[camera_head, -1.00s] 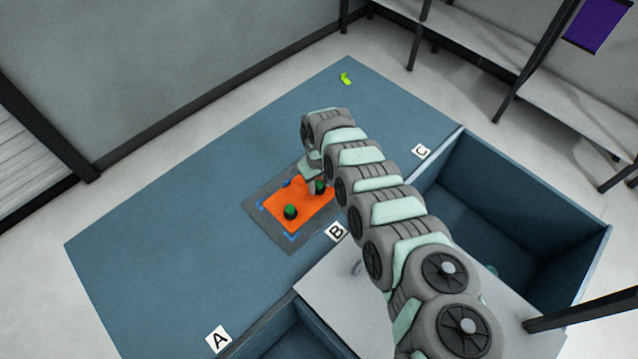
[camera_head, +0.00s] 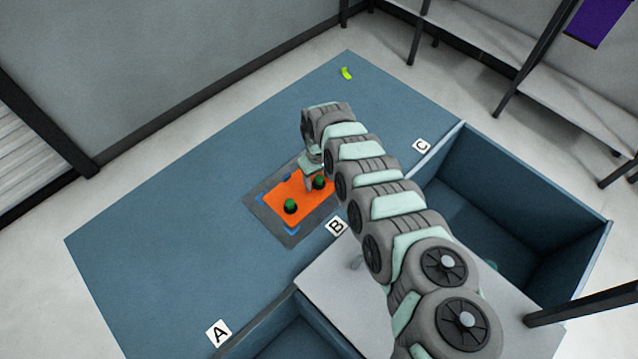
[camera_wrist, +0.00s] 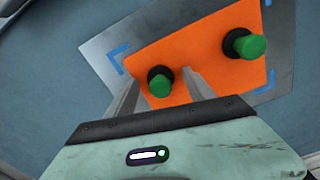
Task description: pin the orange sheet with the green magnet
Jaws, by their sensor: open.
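The orange sheet (camera_head: 291,190) lies on a grey plate (camera_head: 270,219) with blue corner marks on the blue table. Two green magnets with dark bases stand on the sheet. One green magnet (camera_head: 290,206) is nearer the sheet's left end and clear of my gripper. The other green magnet (camera_head: 319,183) is beside my gripper (camera_head: 309,187). In the wrist view, my gripper (camera_wrist: 160,90) is open, with one finger on each side of a green magnet (camera_wrist: 159,83). The second magnet (camera_wrist: 245,44) stands apart to the right. Whether the fingers touch the sheet I cannot tell.
Labels A (camera_head: 218,333), B (camera_head: 336,227) and C (camera_head: 422,146) line the table's front edge. A deep blue bin (camera_head: 520,165) adjoins it at the right. A small yellow-green object (camera_head: 347,73) lies at the far corner. The table's left part is clear.

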